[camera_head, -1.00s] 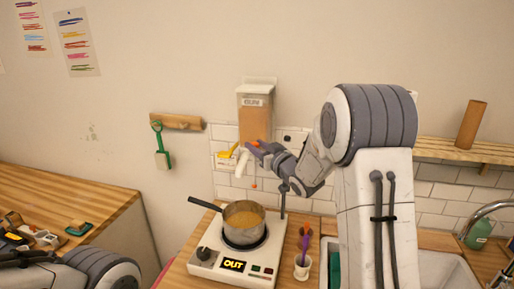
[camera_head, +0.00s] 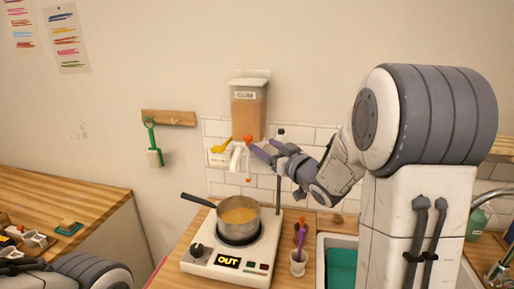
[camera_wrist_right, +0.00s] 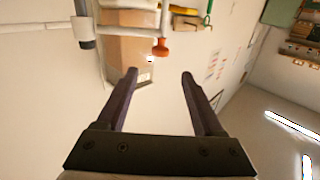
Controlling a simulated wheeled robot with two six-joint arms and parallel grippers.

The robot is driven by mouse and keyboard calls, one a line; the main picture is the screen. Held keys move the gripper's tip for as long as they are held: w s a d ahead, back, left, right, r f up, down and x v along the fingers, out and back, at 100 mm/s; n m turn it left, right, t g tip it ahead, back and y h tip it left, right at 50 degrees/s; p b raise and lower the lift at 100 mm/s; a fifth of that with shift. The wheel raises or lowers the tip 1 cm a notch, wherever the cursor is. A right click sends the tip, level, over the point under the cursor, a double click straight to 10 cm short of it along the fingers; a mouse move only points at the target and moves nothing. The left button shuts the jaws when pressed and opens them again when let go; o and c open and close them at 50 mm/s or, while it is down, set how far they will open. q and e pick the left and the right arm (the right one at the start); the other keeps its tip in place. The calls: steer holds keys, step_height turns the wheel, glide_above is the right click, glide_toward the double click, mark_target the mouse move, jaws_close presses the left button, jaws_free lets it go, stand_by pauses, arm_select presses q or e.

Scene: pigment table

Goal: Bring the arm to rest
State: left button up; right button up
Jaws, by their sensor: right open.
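My right gripper (camera_head: 256,147) is open and empty in the head view. Its fingers point left, close to the dispenser's tap and in front of its lower right part. I cannot tell whether they touch. The wrist view shows both dark fingers (camera_wrist_right: 160,75) spread apart with nothing between them. The dispenser (camera_head: 247,112), a clear box of tan stuff with a label, hangs on the wall. Its white tap (camera_head: 236,158) has an orange-red knob (camera_wrist_right: 161,47), seen beyond the fingers. Part of my left arm shows at the lower left; its gripper is not clearly seen.
A pot (camera_head: 238,217) of yellow-orange liquid sits on a hot plate (camera_head: 213,262) whose display reads "OUT". A white cup (camera_head: 298,263) with purple and orange tools stands to the right, beside the sink (camera_head: 321,262). A green scoop (camera_head: 153,157) hangs from a wall rail.

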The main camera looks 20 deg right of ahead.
steer(key=shift+s+d, duration=0.25)
steer(key=shift+s, duration=0.8)
steer(key=s+a+f+n+g+h, duration=0.1)
steer(key=s+a+f+g, duration=0.3)
steer(key=a+f, duration=0.3)
steer(key=s+a+f+g+h, duration=0.1)
steer(key=s+a+f+g, duration=0.35)
steer(key=a, duration=0.45)
steer(key=s+a+f+n+g, duration=0.1)
steer(key=s+a+f+g, duration=0.1)
steer(key=s, duration=0.6)
steer(key=s+a+f+n+g, duration=0.1)
steer(key=s+g, duration=0.3)
steer(key=s, duration=0.4)
steer(key=s+a+f+n+g, duration=0.2)
steer(key=s+a+f+g, duration=0.1)
steer(key=s, duration=0.6)
steer(key=shift+a+b, duration=0.35)
